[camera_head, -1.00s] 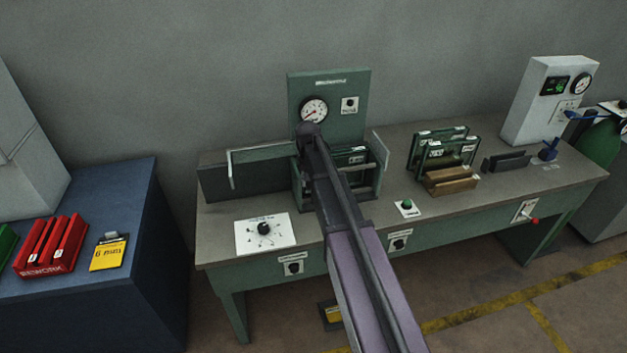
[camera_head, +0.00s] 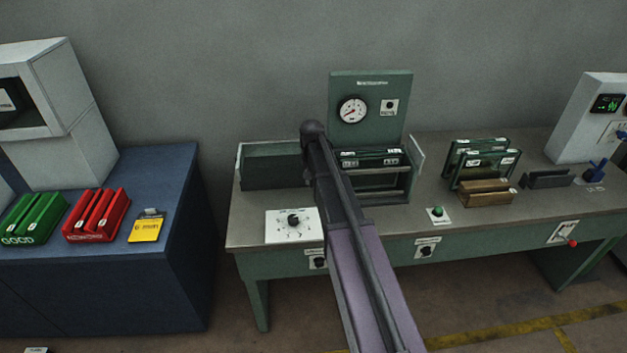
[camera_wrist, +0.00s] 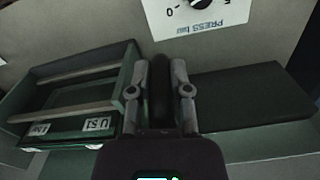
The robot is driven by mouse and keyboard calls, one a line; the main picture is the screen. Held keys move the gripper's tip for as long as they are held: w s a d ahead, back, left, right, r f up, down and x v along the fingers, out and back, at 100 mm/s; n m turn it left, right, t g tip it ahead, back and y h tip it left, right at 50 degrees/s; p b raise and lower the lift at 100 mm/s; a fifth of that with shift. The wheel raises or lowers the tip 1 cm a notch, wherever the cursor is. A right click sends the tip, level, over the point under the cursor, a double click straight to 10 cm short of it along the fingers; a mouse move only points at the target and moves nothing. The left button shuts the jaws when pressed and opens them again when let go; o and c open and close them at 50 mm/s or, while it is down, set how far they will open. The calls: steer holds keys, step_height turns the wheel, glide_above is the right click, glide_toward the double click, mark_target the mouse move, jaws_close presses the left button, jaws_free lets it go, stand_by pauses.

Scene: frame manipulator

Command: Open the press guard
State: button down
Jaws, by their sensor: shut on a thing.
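The green press (camera_head: 371,115) with a round gauge stands at the back of the bench. A dark panel (camera_head: 270,168) with a pale edge extends left of its opening; it also shows in the wrist view (camera_wrist: 250,97), where the scene looks upside down. I take this panel to be the press guard. My gripper (camera_wrist: 160,75) is shut on a dark upright bar (camera_wrist: 160,95) between the press frame and the panel. I cannot tell how the bar joins the panel. In the head view my arm hides the gripper and the bar.
A white dial plate (camera_head: 294,226) lies in front of the panel. Right of the press are a green button (camera_head: 438,211), upright frames (camera_head: 484,163) and brown blocks (camera_head: 486,193). A blue cabinet (camera_head: 165,190) with green and red racks stands left, beyond a gap.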

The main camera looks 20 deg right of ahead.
steer(key=shift+w+d, duration=0.1)
steer(key=shift+d, duration=0.1)
steer(key=c, duration=0.6)
jaws_free()
steer(key=shift+d, duration=0.1)
steer(key=shift+o, duration=0.2)
steer(key=shift+r, duration=0.1)
step_height(320, 180, up, 16)
steer(key=p, duration=1.6)
stand_by(0.8)
steer(key=s+a+f+n+b, duration=0.2)
steer(key=s+a+f+b, duration=0.4)
steer(key=s+f+b, duration=0.3)
steer(key=s+a+f+n+b, duration=0.2)
steer(key=s+a+f+b, duration=0.4)
steer(key=s+f+b, duration=0.4)
steer(key=shift+s+a+n, duration=0.2)
steer(key=shift+s+n, duration=0.2)
steer(key=shift+s, duration=2.4)
